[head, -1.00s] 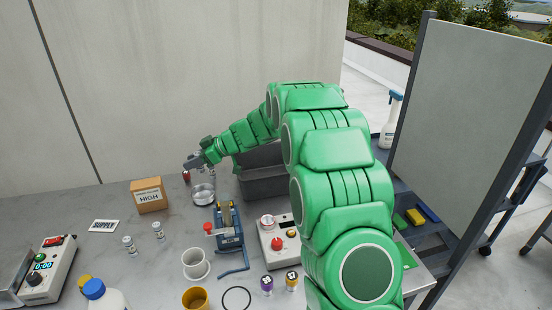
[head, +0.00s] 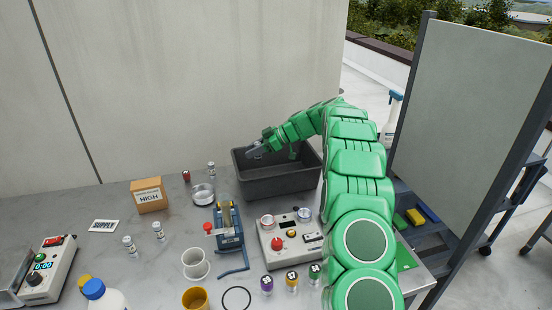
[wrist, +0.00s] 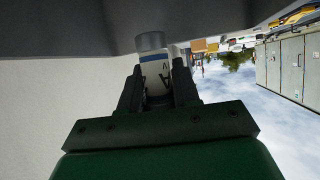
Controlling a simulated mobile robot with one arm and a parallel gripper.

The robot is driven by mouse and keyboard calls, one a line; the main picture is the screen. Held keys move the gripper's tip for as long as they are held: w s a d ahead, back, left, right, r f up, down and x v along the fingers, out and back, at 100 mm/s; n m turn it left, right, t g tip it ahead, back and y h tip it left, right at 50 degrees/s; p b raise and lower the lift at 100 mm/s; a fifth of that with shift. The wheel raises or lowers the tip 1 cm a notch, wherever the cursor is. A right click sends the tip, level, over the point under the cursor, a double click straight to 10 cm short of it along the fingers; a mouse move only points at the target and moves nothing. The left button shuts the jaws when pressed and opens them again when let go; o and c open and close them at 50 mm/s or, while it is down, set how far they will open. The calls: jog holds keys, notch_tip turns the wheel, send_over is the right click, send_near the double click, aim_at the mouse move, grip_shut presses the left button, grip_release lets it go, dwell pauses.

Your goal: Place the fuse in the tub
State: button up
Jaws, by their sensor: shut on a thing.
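My gripper (head: 254,153) is shut on a fuse (wrist: 155,72), a white cylinder with a blue band, dark lettering and a grey metal cap. In the wrist view the fuse sits between the two dark fingers (wrist: 157,90). The fuse is too small to make out in the head view. The tub (head: 280,186) is a dark grey, open rectangular bin at the back of the bench. My gripper is at its upper left part, around rim height or a little above. A dark grey surface of the tub (wrist: 75,25) fills the top of the wrist view.
Other small white cylinders (head: 158,231) stand on the bench, one (head: 211,169) beside a glass dish (head: 203,193). A red-topped item (head: 187,176) is nearby. A blue tool (head: 229,228) and a control box (head: 288,240) stand in front of the tub. A wall is behind.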

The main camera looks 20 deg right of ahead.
jog(key=shift+d+f, duration=0.35)
jog(key=shift+f, duration=4.9)
jog(key=o, duration=1.1)
jog(key=shift+f, duration=0.1)
jog(key=shift+c, duration=0.2)
